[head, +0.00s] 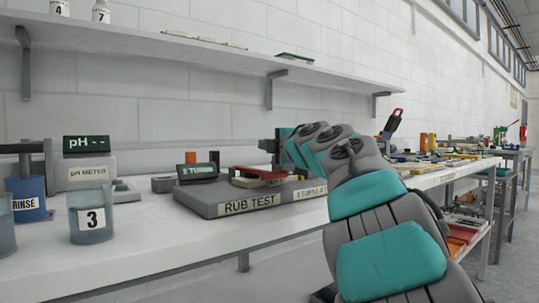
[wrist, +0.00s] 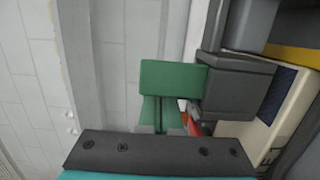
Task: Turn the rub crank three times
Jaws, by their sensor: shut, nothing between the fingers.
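The rub tester, a flat grey box labelled RUB TEST (head: 250,203), sits on the white bench. Its small tilted display (head: 198,171) seems to read 2 TURNS, though the digit is small. A red arm-like part (head: 262,173) lies on top. A label beginning "3 TURNS" (head: 311,193) is on its right side and is partly covered by my arm. I cannot make out the crank clearly; my arm may hide it. My gripper (head: 266,147) is above the tester's right half.
A pH meter (head: 88,173), a rinse cup (head: 27,198) and a beaker marked 3 (head: 91,217) stand at left. A shelf (head: 140,52) runs along the wall above. Tools crowd the bench at right. The front bench strip is clear.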

